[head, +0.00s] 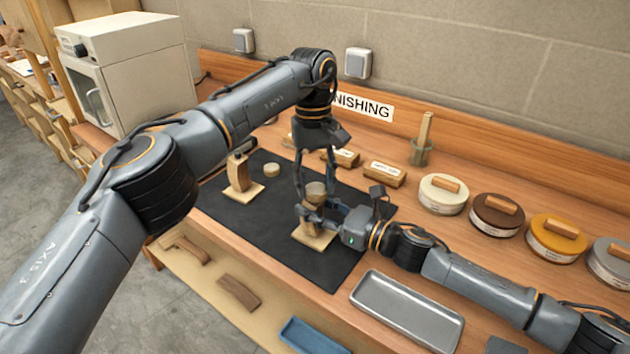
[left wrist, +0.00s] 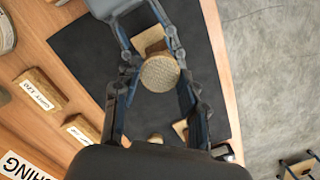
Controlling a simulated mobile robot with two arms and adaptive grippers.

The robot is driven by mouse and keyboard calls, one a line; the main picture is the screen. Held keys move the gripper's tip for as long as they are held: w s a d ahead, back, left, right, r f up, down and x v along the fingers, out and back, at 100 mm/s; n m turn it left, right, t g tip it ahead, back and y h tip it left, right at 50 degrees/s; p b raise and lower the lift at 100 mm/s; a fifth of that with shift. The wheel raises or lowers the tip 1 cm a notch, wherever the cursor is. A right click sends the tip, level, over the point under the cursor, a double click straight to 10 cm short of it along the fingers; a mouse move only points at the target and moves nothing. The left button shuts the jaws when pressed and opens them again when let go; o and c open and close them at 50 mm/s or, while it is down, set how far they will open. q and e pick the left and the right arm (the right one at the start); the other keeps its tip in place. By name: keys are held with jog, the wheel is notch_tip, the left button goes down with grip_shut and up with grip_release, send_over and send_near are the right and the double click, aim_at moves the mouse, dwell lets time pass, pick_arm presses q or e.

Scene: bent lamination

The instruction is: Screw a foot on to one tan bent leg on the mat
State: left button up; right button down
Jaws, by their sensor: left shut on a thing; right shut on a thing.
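A round foot (left wrist: 159,74) with a textured tan face sits between the fingers of my left gripper (left wrist: 157,80), which is shut on it. In the head view, this foot (head: 316,189) is at the top of an upright leg on a pale square base (head: 313,237), on the black mat (head: 262,226). My right gripper (head: 318,216) comes in from the right and is shut on that leg, just below the foot. The fingers hide most of the leg and the joint, so I cannot tell how far the foot is screwed on.
A second brown leg (head: 238,173) stands on its own base at the mat's left, with a loose round foot (head: 271,170) beside it. Labelled blocks (head: 385,174) and round tins (head: 443,194) line the back. A metal tray (head: 407,309) lies front right.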

pick_arm(q)
jog(key=shift+o, duration=0.2)
jog(key=m, duration=0.4)
jog(key=m+y, duration=0.1)
jog(key=m, duration=0.4)
jog(key=shift+c, duration=0.2)
jog(key=o, duration=0.9)
jog(key=shift+c, duration=0.2)
jog(key=shift+d, duration=0.1)
jog(key=shift+c, duration=0.5)
